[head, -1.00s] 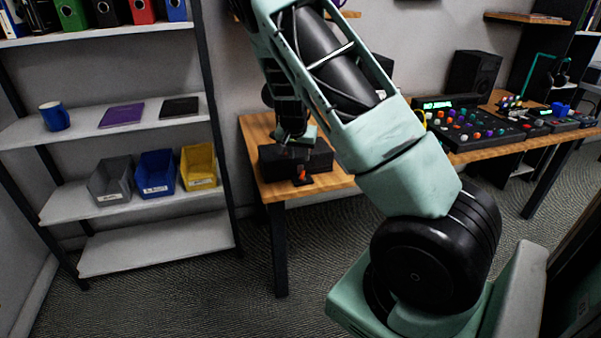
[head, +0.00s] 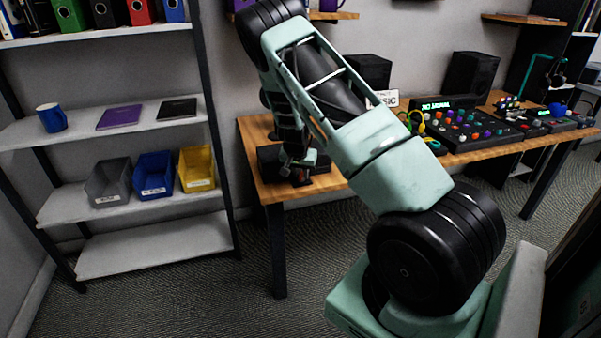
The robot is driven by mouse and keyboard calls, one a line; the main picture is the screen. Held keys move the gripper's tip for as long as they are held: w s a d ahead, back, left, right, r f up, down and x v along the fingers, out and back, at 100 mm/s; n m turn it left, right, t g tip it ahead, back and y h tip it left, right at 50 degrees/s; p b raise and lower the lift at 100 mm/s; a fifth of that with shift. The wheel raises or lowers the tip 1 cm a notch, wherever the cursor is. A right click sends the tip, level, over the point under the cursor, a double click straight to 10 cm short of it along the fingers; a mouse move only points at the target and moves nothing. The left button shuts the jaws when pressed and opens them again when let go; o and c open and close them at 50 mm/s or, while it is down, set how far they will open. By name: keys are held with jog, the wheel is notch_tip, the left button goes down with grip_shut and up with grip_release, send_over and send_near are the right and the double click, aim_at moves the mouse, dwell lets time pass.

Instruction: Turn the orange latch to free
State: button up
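My gripper (head: 298,174) is at the left end of the wooden desk, low in front of a black box (head: 268,160). It is small and dark here, and I cannot tell whether its fingers are open or shut. The orange latch does not show clearly now; my gripper covers the spot at the front of the box where orange showed earlier. I cannot tell whether the gripper touches the latch or which way the latch is turned.
The wooden desk (head: 330,181) holds a mixer with colored knobs (head: 466,128), a speaker (head: 470,76) and a yellow cable (head: 421,122). A shelf at left holds a blue bin (head: 153,175), a yellow bin (head: 197,168) and a grey bin (head: 107,182).

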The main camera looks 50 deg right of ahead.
grip_shut()
jog(key=shift+r+p, duration=0.1)
jog(key=shift+p, duration=0.25)
jog(key=shift+r+m+p, duration=0.1)
jog(key=shift+m+p, duration=0.5)
jog(key=shift+p, duration=0.25)
jog(key=shift+w+m+g+p, duration=0.1)
jog(key=shift+m+g+p, duration=0.45)
jog(key=shift+p, duration=0.4)
jog(key=m+g+p, duration=0.1)
jog(key=m, duration=0.2)
jog(key=shift+w+h, duration=0.15)
jog(key=shift+h, duration=0.15)
jog(key=shift+m+g, duration=0.45)
jog(key=shift+m, duration=0.6)
